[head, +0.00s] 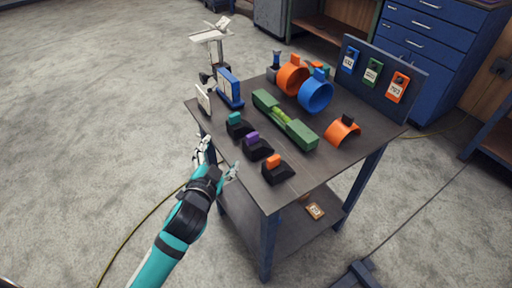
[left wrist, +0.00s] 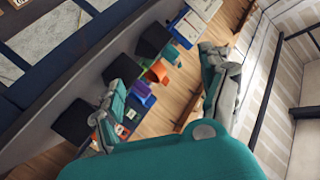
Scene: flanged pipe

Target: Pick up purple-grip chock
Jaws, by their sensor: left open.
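The purple-grip chock (head: 258,151), a black wedge with a purple handle on top, sits on the table near its front left edge. It stands between the teal-grip chock (head: 237,127) and the orange-grip chock (head: 276,172). My left gripper (head: 217,162) is open and empty at the table's left edge, apart from the chock and to its left. In the left wrist view the purple grip (left wrist: 142,91) shows between the two spread fingers (left wrist: 165,100), some way beyond them. My right gripper does not show.
A green block (head: 285,121) lies behind the chocks, with orange (head: 292,79) and blue (head: 315,96) rings beyond. An orange half-ring (head: 341,132) is at the right. A blue stand (head: 230,89) is at the far left. The table's (head: 310,172) front right is bare.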

